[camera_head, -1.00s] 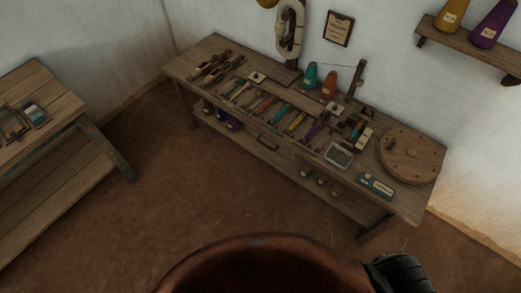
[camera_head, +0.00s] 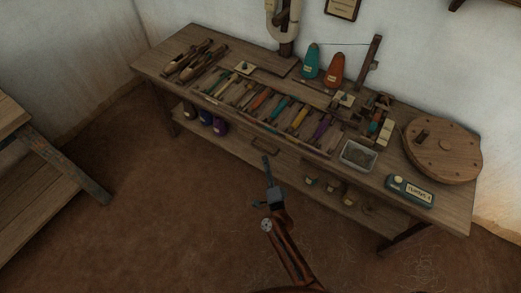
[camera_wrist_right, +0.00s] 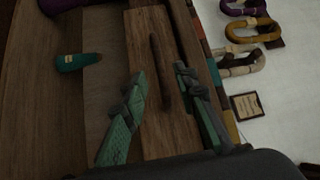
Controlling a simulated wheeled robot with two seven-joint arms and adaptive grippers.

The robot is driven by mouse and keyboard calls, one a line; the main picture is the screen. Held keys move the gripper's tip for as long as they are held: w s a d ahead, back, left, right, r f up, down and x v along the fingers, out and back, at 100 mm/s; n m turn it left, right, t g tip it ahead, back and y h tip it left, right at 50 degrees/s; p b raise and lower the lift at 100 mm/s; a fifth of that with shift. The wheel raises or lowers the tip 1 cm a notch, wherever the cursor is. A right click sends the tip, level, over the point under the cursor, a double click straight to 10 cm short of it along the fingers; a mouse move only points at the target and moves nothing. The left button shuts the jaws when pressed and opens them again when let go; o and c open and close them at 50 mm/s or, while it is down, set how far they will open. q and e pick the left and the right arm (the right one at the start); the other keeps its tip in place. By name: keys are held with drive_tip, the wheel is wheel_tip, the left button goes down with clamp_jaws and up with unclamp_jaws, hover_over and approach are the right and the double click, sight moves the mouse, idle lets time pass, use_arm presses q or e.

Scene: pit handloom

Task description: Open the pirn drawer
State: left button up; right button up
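The pirn drawer (camera_head: 250,138) is a wooden front under the bench top, with a dark bar handle (camera_head: 265,146). It looks flush with the bench in the head view. In the right wrist view the handle (camera_wrist_right: 159,65) lies across a pale wooden front (camera_wrist_right: 145,28). My right gripper (camera_head: 266,160) is just in front of and below the handle. In the right wrist view its two green fingers (camera_wrist_right: 160,76) are spread, with the handle showing between them. I cannot tell whether they touch it. My left gripper is out of view.
The bench top (camera_head: 150,63) carries a row of coloured pirns, shuttles, a metal tray (camera_head: 358,154), a round wooden disc (camera_head: 442,150) and a teal box (camera_head: 410,191). Purple cones stand on the shelf below. The floor (camera_head: 170,220) in front is clear.

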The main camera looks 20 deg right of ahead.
sight(262, 149)
drive_tip(key=w, duration=0.2)
drive_tip(key=w+b, duration=0.1)
drive_tip(key=w, duration=0.4)
drive_tip(key=shift+d+r+b, duration=0.35)
drive_tip(key=shift+r, duration=0.05)
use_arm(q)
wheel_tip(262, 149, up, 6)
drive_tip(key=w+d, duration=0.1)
use_arm(e)
clamp_jaws()
